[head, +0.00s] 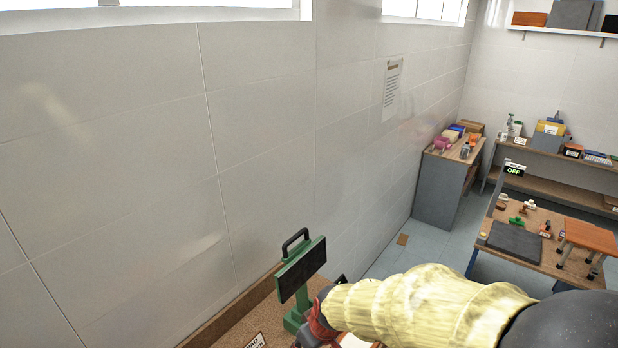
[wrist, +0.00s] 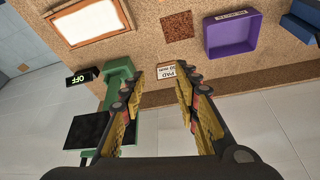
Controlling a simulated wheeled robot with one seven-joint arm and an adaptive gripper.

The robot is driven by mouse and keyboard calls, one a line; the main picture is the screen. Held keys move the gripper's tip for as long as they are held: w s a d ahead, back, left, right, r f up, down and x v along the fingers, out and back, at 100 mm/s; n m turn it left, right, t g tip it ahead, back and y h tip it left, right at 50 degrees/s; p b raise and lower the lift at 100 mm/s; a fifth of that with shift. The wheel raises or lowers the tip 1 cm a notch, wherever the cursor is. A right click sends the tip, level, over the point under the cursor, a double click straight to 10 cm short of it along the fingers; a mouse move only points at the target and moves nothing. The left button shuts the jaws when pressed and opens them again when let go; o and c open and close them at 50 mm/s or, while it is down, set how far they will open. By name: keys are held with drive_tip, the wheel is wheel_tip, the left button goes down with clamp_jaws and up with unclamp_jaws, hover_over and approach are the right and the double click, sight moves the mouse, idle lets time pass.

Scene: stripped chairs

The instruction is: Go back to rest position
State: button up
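My gripper (wrist: 156,92) shows in the wrist view with its two yellow-padded fingers apart and nothing between them. The green stand also shows in the wrist view (wrist: 119,75), beside the left finger.
The wrist view shows a purple tray (wrist: 232,36), a framed white panel (wrist: 90,22), a dark brown square (wrist: 177,26) and an OFF sign (wrist: 81,78). A tiled wall (head: 260,130) is close on the left. A far table (head: 548,262) holds stamps and a stool-like piece.

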drive_tip(key=s+d+f+m+t+h+b, duration=0.2)
drive_tip(key=s+d+m+b, duration=0.5)
drive_tip(key=s+d+b, duration=1.1)
drive_tip(key=d+f+b, duration=0.1)
drive_tip(key=b, duration=0.1)
drive_tip(key=shift+d+m+b, duration=0.2)
drive_tip(key=shift+m+b, duration=0.1)
drive_tip(key=shift+b, duration=0.1)
